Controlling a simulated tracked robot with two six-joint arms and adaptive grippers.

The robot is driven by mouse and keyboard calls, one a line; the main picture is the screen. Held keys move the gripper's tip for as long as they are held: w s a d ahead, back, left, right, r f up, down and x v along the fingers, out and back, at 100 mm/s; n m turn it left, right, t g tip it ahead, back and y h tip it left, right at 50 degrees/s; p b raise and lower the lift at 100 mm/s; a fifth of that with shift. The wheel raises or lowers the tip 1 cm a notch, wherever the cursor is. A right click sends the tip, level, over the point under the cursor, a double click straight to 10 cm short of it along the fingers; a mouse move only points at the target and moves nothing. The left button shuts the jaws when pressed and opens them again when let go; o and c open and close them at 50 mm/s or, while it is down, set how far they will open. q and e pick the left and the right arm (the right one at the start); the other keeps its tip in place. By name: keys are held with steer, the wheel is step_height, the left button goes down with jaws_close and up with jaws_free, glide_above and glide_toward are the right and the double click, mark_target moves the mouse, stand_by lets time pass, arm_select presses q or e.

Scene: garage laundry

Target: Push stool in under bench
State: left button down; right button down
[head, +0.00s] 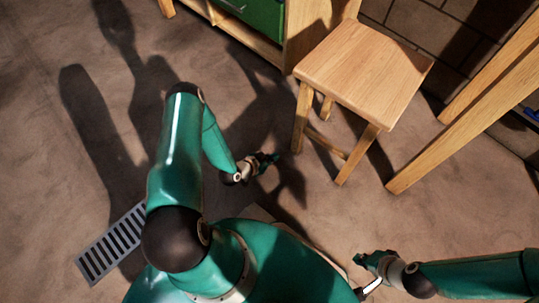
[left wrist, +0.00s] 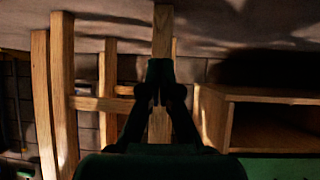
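The wooden stool (head: 363,70) stands upright at the upper right of the head view, its square seat turned at an angle. My left gripper (head: 272,159) is low over the floor, left of the stool's near-left leg and apart from it. In the left wrist view its fingertips (left wrist: 160,66) look closed together, empty, with a wooden stool leg (left wrist: 163,30) behind them. The bench is seen only in part: thick wooden legs (head: 470,115) stand right of the stool. My right gripper (head: 366,264) is low at the bottom right, empty; its fingers are unclear.
A wooden cabinet (head: 300,30) with a green drawer (head: 255,14) stands just left of and behind the stool. A brick wall (head: 425,30) is behind. A floor grate (head: 112,242) lies at left. The floor in front of the stool is clear.

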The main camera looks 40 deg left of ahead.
arm_select(q)
steer(key=w+d+b, duration=0.1)
steer(key=w+b, duration=0.2)
steer(key=w, duration=0.6)
steer(key=shift+w, duration=0.4)
steer(key=shift+w+d+b, duration=0.5)
steer(key=shift+w+b, duration=1.05)
steer(key=shift+w, duration=1.3)
steer(key=s+a+p, duration=0.1)
steer(key=s+p, duration=0.1)
steer(key=s, duration=0.5)
steer(key=shift+p, duration=0.35)
steer(key=shift+w+a+f, duration=0.1)
